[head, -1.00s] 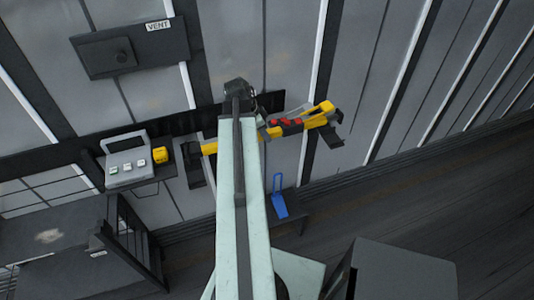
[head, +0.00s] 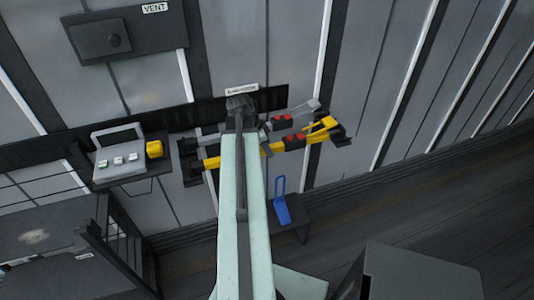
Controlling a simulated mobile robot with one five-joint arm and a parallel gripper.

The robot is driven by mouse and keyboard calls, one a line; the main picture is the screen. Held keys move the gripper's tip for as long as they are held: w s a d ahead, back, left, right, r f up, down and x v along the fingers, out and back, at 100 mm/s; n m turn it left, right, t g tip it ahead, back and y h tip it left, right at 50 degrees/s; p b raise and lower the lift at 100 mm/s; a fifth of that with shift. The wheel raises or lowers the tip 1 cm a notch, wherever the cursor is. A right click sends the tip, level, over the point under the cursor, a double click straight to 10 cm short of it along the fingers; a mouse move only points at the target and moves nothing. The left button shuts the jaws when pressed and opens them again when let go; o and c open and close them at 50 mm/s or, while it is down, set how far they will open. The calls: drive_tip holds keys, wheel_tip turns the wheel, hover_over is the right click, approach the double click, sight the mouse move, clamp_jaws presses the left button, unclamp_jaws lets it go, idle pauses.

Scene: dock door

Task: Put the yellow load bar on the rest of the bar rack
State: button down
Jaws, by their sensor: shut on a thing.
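The yellow load bar (head: 314,138) runs across the wall in front of me, with a dark red-buttoned part near its middle right. Its left end (head: 211,162) shows left of my arm, which hides the middle. My gripper (head: 262,147) is mostly hidden by my own arm and is shut on the bar. The bar rack has dark brackets at left (head: 193,175) and right (head: 343,140). The bar's ends are at or just over these lower brackets; I cannot tell whether they touch. A grey bar (head: 303,109) with red buttons lies behind and above it.
A grey control box (head: 120,158) and a small yellow item (head: 154,149) sit on a shelf to the left. A vent box (head: 125,35) is above. A blue item (head: 282,205) stands on a low dark surface below. Dark floor is open at right.

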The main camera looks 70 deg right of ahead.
drive_tip(key=shift+f, duration=0.1)
drive_tip(key=c, duration=1.1)
unclamp_jaws()
drive_tip(key=shift+r+p, duration=0.35)
drive_tip(key=shift+r, duration=0.25)
drive_tip(key=p+v, duration=1)
drive_tip(key=v, duration=0.1)
drive_tip(key=shift+a+r, duration=0.1)
drive_tip(key=shift+a, duration=0.1)
